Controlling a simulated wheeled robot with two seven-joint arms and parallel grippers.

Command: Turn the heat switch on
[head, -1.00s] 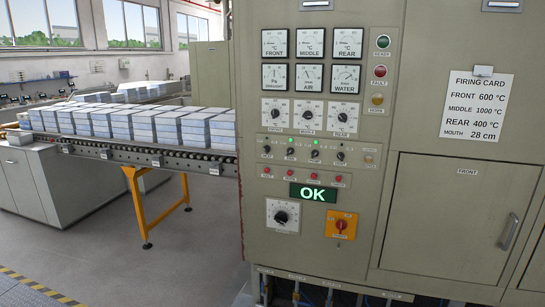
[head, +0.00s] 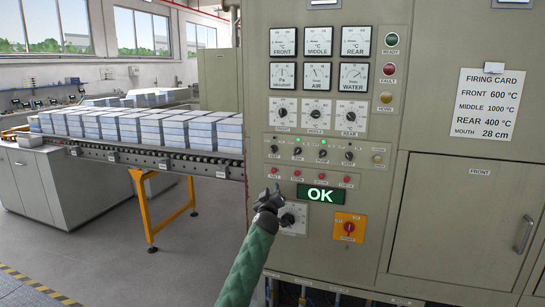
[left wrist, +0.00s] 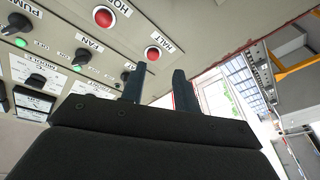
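The heat switch (head: 274,149) is the leftmost black knob in the row of small knobs on the grey furnace panel (head: 385,215). No lit lamp shows above it, while the fan switch (head: 298,151) and pump switch (head: 322,153) have green lamps lit. My left gripper (head: 270,189) is in front of the panel, below the heat switch, near the halt button. In the left wrist view its two fingers (left wrist: 159,75) stand apart with nothing between them. A dark knob, probably the heat switch (left wrist: 126,75), is partly hidden by one finger. My right gripper is not in view.
Red buttons (head: 297,174) run below the switches, including halt (left wrist: 153,53) and horn (left wrist: 103,16). The green OK display (head: 321,195), a dial partly behind my gripper and an orange rotary switch (head: 349,228) are lower. A conveyor (head: 150,152) with stacked blocks stands left.

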